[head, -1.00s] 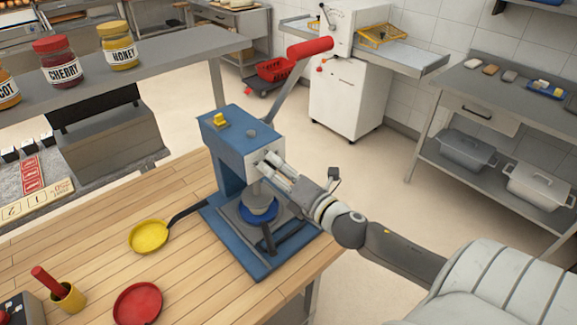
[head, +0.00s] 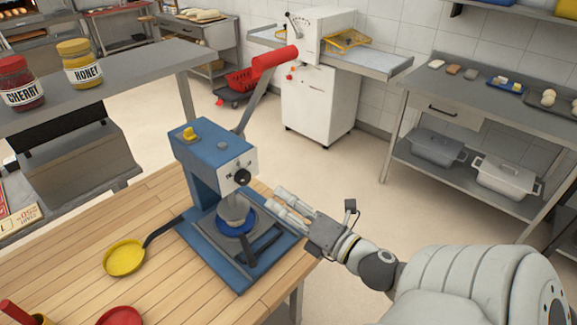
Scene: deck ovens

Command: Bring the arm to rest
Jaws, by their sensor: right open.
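My right gripper (head: 283,202) is open and empty. It is in the air just right of the blue press machine (head: 215,160), with its fingers pointing left toward the press. A gap shows between the fingers and the black knob (head: 242,177) on the press front. My right arm reaches in from the lower right. My left gripper is out of view.
The press stands on the wooden table (head: 150,215), its red-handled lever (head: 275,62) raised. A yellow pan (head: 125,257) and a red dish (head: 120,316) lie to the left. Jars (head: 80,65) stand on the grey shelf. Floor space (head: 350,190) is open behind my arm.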

